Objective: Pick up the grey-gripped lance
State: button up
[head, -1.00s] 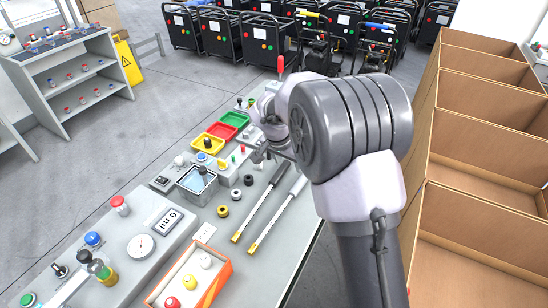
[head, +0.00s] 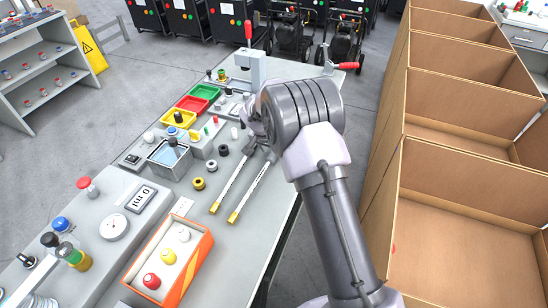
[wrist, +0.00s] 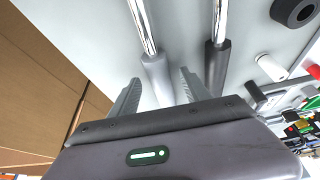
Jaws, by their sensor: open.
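Two lances with shiny metal tubes and yellow tips lie side by side on the grey table. The lance with the lighter grey grip (wrist: 156,78) is the left one in the wrist view and the right one (head: 248,194) in the head view. The other lance (head: 230,186) has a darker grip (wrist: 216,66). My gripper (wrist: 158,82) is open, with one finger on each side of the lighter grip; I cannot tell its height above the table.
An orange box (head: 202,255) with coloured buttons, black and yellow rings (head: 198,183), a water basin (head: 168,157) and red and green trays (head: 205,92) stand left of the lances. A lever press (head: 247,65) stands behind. Large cardboard boxes (head: 470,185) line the right, beyond the table edge.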

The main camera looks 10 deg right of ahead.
jog(key=shift+r, duration=0.15)
grip_shut()
dwell(1.2)
